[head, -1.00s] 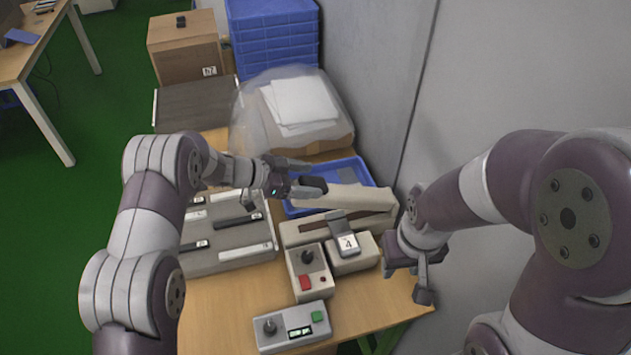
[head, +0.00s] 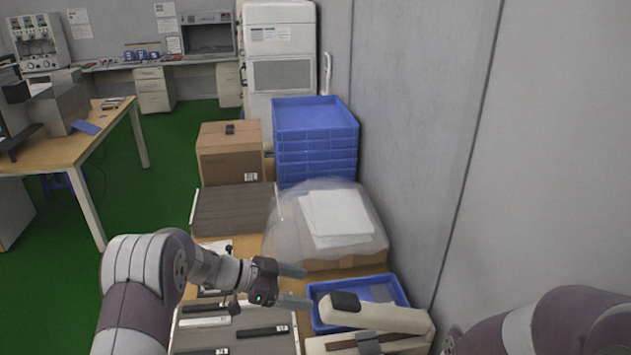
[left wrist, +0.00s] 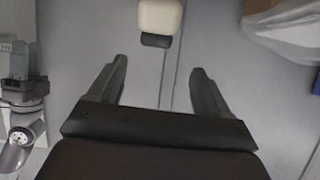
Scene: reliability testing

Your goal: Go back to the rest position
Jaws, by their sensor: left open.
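My left gripper (head: 297,287) is open and empty in the head view, its two fingers apart and pointing right. It is above the bench, between the grey slotted tray (head: 250,322) and the blue tray (head: 400,290). In the left wrist view its fingers (left wrist: 158,66) are spread with nothing between them. The beige lever (head: 380,317) with a black end block (head: 345,302) is just right of the fingers, apart from them; it also shows in the left wrist view (left wrist: 160,15). Only a link of my right arm shows at the head view's lower right; I cannot make out its gripper.
A bag-covered box (head: 330,225) with white sheets stands behind the blue tray. Stacked blue crates (head: 316,140) and a brown box (head: 229,155) stand farther back. A grey wall (head: 420,130) closes the right side. Green floor (head: 155,195) is open at left.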

